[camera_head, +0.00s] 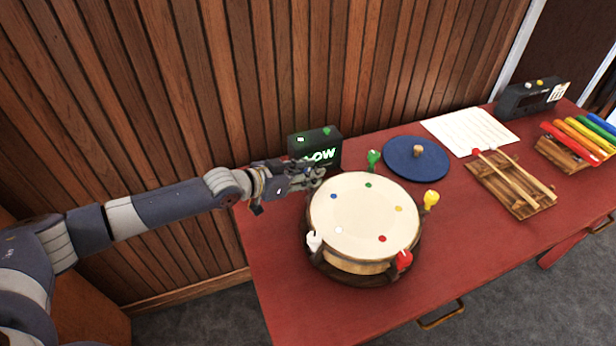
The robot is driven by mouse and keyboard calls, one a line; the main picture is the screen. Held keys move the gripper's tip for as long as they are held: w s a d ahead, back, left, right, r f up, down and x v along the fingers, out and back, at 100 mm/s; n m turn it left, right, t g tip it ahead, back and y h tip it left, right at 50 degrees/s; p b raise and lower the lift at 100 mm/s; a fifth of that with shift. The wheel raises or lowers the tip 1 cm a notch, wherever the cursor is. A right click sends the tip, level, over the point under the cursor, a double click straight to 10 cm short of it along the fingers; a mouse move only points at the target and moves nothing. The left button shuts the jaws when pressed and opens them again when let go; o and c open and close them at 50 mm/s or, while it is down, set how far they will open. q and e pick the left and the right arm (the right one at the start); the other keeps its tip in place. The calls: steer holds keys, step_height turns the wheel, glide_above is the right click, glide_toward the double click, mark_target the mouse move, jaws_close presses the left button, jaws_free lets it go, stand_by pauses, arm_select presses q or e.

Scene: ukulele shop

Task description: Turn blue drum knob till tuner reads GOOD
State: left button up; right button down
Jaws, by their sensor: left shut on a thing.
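A round drum (363,220) with a cream skin stands on the red table. Its skin has blue, green, yellow, red and white dots. Green (373,158), yellow (430,199), red (402,259) and white (314,240) knobs stand around its rim. My left gripper (318,176) is at the drum's back-left rim, near the blue dot, and is shut on the blue knob, which it hides. The tuner (315,146), a dark box behind the gripper, shows green letters that read LOW, partly covered by the gripper. My right gripper is not in view.
A blue round pad (416,159) with a wooden knob lies behind the drum. To the right are a white sheet (470,131), a wooden rack with two mallets (511,184), a dark device (530,98) and a coloured xylophone (580,138). The table (470,255) is clear at front right.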

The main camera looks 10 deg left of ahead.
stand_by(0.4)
arm_select(q)
steer(key=o, duration=1.1)
steer(key=shift+w+d, duration=0.1)
steer(key=shift+c, duration=0.2)
steer(key=v, duration=1.2)
